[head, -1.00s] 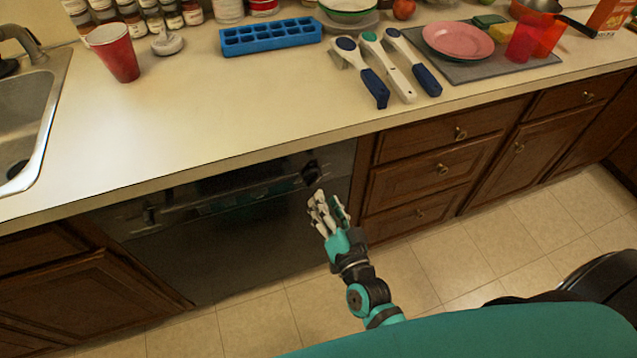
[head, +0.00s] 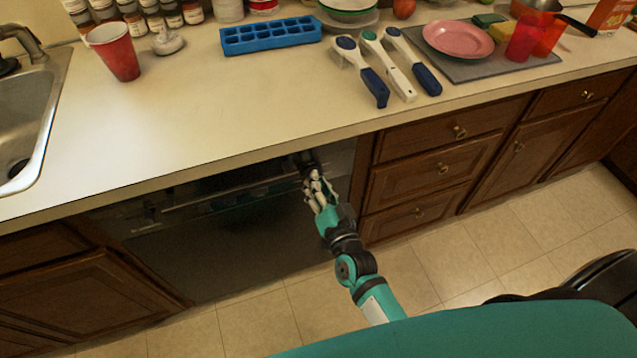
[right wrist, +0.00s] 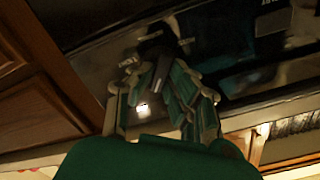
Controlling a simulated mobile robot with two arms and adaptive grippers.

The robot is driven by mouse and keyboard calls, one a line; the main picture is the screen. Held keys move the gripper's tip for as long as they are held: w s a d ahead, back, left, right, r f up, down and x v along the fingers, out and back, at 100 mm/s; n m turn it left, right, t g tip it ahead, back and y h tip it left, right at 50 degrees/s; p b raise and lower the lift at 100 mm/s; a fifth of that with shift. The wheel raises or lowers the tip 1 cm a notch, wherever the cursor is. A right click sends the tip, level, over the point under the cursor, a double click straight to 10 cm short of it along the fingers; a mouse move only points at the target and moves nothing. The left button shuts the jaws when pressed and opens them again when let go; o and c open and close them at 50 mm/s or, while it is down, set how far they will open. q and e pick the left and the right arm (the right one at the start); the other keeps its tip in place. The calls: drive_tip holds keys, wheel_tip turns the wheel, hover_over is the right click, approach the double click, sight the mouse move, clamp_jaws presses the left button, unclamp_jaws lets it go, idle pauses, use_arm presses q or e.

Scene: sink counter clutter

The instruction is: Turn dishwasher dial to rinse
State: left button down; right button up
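The dishwasher (head: 235,240) is a dark front panel under the counter, with a long handle bar (head: 215,195) near its top. Its dial (head: 305,161) is a small dark knob at the upper right of the panel, partly covered by my fingers. My right gripper (head: 316,180) is at the dial from below and in front. In the right wrist view its fingertips (right wrist: 144,68) come near both sides of the dark dial (right wrist: 156,44). Whether they press on it I cannot tell. The dial's setting is not readable. My left gripper is not in view.
The counter edge (head: 240,158) overhangs just above the dial. Wooden drawers (head: 430,170) stand right of the dishwasher. The floor (head: 270,320) in front is clear.

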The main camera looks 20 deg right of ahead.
clamp_jaws()
drive_tip(key=m, duration=0.4)
drive_tip(key=shift+m, duration=0.4)
drive_tip(key=o, duration=0.8)
unclamp_jaws()
